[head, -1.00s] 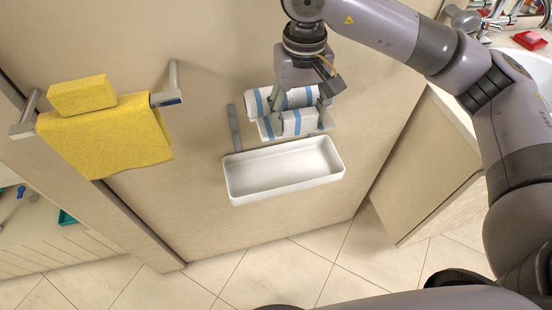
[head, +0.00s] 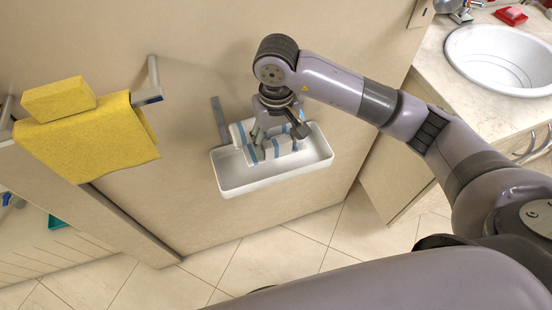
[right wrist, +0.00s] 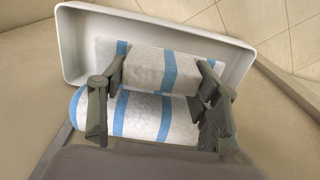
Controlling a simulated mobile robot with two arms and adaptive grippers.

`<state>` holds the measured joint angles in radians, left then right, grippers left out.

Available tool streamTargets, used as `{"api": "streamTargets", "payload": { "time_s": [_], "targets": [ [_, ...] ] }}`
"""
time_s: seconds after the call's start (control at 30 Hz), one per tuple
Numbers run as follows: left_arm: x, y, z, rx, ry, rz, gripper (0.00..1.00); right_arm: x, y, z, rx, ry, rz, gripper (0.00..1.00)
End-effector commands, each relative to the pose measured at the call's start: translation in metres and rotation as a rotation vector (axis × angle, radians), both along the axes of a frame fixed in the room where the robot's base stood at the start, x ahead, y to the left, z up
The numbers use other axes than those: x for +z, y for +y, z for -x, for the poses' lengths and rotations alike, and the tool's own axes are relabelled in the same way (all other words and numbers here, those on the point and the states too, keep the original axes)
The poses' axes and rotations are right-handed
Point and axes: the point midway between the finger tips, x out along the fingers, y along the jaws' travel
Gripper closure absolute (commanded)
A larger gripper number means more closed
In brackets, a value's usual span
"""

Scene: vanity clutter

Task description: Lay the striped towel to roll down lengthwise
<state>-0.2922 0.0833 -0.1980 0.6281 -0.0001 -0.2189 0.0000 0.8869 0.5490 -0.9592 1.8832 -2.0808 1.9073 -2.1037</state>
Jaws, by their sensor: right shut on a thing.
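The striped towel (head: 284,147) is white with blue bands, with a thick rolled part and a narrower part beside it. In the head view it is over the back and middle of the white tray (head: 232,188), long side roughly along the tray. My right gripper (head: 277,136) points down and is shut on the towel. In the right wrist view, the fingers (right wrist: 160,85) straddle the towel's narrower part (right wrist: 146,70), and the thick roll (right wrist: 143,116) hides the tray's near rim. I cannot tell whether the towel touches the tray floor. My left gripper is out of view.
The tray is against a beige panel, beside a grey bracket (head: 219,121). A yellow towel (head: 95,142) hangs on a rail at left with a yellow block (head: 58,99) on top. A counter with a white basin (head: 505,60) is at right. The tray's right end is bare.

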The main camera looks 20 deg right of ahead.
Motion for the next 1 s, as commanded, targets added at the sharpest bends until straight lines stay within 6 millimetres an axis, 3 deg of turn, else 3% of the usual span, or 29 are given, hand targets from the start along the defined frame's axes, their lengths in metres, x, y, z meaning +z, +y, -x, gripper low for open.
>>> {"api": "streamTargets", "payload": {
  "time_s": [0.2,0.37,0.6,1.0],
  "targets": [
    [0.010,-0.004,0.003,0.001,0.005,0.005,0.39,-0.043,0.000,0.001,0.000,0.003,0.001,0.76],
    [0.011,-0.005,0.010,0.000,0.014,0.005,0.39,-0.055,0.000,0.000,0.001,0.001,0.000,0.76],
    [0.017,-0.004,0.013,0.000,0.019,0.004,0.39,-0.089,0.000,0.001,0.001,0.003,-0.001,0.76],
    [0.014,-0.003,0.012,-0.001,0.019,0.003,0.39,-0.097,0.000,0.000,0.002,-0.002,0.000,0.76]
  ]
}}
